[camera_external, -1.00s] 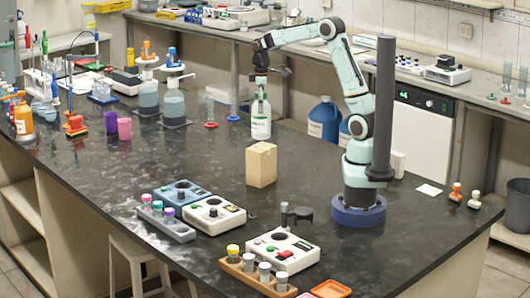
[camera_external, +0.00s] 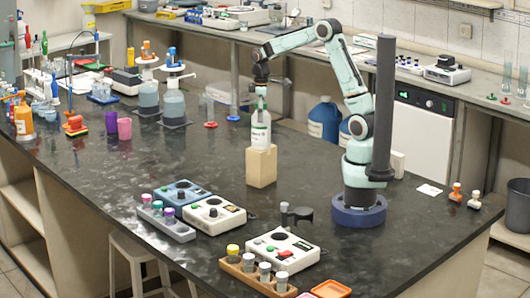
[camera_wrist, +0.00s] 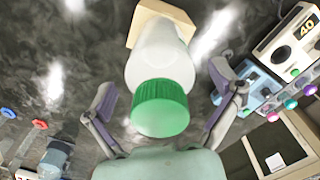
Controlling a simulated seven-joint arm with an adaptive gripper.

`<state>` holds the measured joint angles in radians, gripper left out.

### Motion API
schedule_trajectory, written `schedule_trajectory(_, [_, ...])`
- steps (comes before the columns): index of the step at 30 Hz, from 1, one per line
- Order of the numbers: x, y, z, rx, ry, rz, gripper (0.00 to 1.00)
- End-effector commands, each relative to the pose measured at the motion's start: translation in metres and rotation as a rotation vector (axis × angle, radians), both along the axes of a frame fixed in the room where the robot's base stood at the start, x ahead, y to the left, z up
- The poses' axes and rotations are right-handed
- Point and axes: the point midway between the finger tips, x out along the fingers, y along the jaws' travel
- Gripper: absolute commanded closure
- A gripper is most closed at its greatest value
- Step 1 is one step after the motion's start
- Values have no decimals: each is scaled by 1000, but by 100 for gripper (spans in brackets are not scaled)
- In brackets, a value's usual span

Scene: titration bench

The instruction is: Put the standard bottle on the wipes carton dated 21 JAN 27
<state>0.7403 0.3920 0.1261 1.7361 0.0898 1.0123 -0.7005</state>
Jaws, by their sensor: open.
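The standard bottle (camera_external: 261,132), white with a green cap, stands upright on top of the tan wipes carton (camera_external: 261,168) in the external view. No date is readable on the carton. In the wrist view the green cap (camera_wrist: 161,108) and white bottle body (camera_wrist: 160,55) are close below, with part of the carton (camera_wrist: 150,12) showing under the bottle. My gripper (camera_external: 260,84) is just above the bottle in the external view. In the wrist view its fingers (camera_wrist: 163,88) are spread wide on both sides of the bottle, with gaps between them and it.
Two balance-like instruments (camera_external: 213,214) and a tan vial rack (camera_external: 258,277) stand toward the front. Glass cylinders (camera_external: 233,104) stand behind to the left. The dark bench top (camera_external: 215,165) left of the carton is clear.

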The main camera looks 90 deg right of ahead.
Motion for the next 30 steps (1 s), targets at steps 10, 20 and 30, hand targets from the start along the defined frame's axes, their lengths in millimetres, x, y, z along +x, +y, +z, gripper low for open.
schedule_trajectory(10, [1, -1, 49, -5, -5, -1, 9])
schedule_trajectory(20, [0, 0, 113, -2, -2, 1, 9])
schedule_trajectory(30, [-3, 23, 125, -1, 2, 15, 9])
